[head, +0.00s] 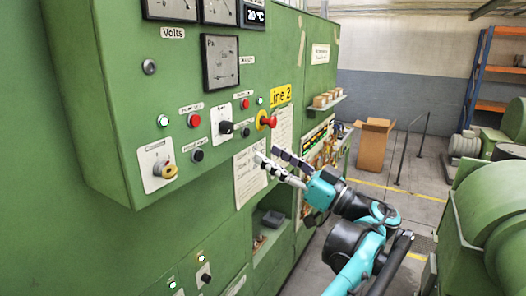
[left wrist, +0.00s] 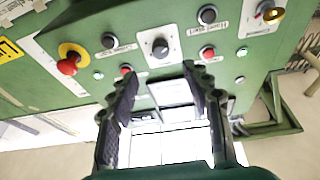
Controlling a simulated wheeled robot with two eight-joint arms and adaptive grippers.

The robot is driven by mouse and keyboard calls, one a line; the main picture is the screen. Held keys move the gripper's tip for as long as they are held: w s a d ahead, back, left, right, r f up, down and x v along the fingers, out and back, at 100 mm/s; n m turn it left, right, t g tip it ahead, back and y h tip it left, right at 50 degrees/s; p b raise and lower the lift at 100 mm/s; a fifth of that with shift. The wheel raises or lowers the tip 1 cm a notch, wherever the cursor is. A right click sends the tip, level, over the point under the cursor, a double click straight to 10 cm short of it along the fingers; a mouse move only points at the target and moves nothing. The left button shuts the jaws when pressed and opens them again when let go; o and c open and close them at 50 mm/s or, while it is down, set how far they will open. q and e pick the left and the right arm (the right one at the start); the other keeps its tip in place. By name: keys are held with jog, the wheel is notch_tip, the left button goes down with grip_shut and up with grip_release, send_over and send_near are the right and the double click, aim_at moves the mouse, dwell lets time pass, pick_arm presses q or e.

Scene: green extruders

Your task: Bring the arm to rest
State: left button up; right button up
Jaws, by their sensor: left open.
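My left gripper (head: 267,155) is at the end of a teal and black arm (head: 345,205) in the head view. It is in front of the green control panel (head: 115,100), below the red emergency knob (head: 267,120). Its two dark fingers stand apart and hold nothing. In the left wrist view the open fingers (left wrist: 160,75) point at the panel, below a black rotary knob (left wrist: 160,48). I cannot tell how wide the gap to the panel is. My right gripper is in neither view.
The panel carries a yellow knob (head: 164,170), several buttons and gauges. A recess (head: 268,232) opens below it. A green machine (head: 490,225) stands at the right. A cardboard box (head: 373,146) stands on the floor behind, with free floor (head: 415,205) between.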

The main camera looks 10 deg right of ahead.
pick_arm(q)
jog(key=s+a+f+m+g+h+b, duration=0.1)
jog(key=a+f+m+g+h+b, duration=0.2)
jog(key=a+f+b, duration=0.75)
jog(key=s+a+f+m+g+h+b, duration=0.2)
jog(key=a+f+m+g+h+b, duration=0.15)
jog(key=a+f, duration=1.35)
jog(key=s+f+m+h+b, duration=0.1)
jog(key=s+f+h+b, duration=0.2)
jog(key=f, duration=1.2)
jog(key=s+f+m+h+b, duration=0.1)
jog(key=s+f+h+b, duration=0.2)
jog(key=s+f+b, duration=0.6)
jog(key=s+d+f+m+h+b, duration=0.1)
jog(key=s+f+h+b, duration=0.3)
jog(key=f, duration=1.7)
jog(key=s+b, duration=0.2)
jog(key=shift+b, duration=0.4)
jog(key=shift+r, duration=0.1)
